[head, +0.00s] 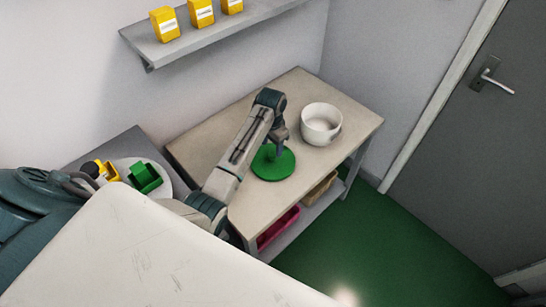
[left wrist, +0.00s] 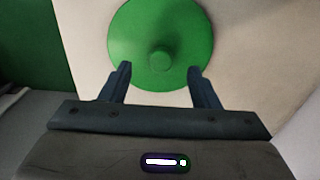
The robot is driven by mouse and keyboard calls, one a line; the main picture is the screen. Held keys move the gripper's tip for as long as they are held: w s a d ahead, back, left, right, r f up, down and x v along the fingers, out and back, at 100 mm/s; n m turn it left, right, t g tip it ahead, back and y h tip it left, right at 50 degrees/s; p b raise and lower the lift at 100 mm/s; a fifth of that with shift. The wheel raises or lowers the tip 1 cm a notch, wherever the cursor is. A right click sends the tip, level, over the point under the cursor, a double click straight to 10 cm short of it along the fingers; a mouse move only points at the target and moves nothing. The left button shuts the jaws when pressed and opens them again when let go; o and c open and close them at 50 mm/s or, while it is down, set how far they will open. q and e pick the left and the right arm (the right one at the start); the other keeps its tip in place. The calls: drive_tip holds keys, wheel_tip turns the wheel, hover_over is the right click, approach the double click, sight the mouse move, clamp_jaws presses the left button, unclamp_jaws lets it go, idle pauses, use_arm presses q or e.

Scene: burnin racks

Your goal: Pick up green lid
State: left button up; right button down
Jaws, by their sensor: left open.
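The green lid (head: 273,164) is a flat round disc lying on the beige table, beside a white pot. In the left wrist view the lid (left wrist: 135,38) shows its round central knob (left wrist: 160,57). My left gripper (head: 280,148) is above the lid, pointing down. In the left wrist view my left gripper (left wrist: 160,80) is open and empty, its two fingers apart and the knob lying just beyond the gap between their tips. Whether the fingers touch the lid cannot be told. My right gripper is not in view.
The white pot (head: 321,124) stands open on the table (head: 225,166), close right of the lid. A pink bin (head: 278,229) and a tan bin (head: 320,188) sit on the shelf below. A wall shelf (head: 215,32) holds yellow boxes. A round tray (head: 166,186) with small containers is at left.

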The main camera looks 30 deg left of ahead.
sight(273, 154)
use_arm(q)
drive_tip(key=shift+f, duration=0.45)
drive_tip(key=f, duration=0.1)
drive_tip(key=f+p, duration=0.1)
drive_tip(key=f, duration=0.1)
drive_tip(key=f+p, duration=0.1)
drive_tip(key=f, duration=0.1)
drive_tip(key=shift+w, duration=0.35)
drive_tip(key=shift+d+f, duration=0.1)
drive_tip(key=shift+f, duration=0.1)
drive_tip(key=shift+w+f, duration=0.1)
drive_tip(key=shift+f, duration=0.2)
drive_tip(key=shift+r, duration=0.1)
drive_tip(key=c, duration=1.1)
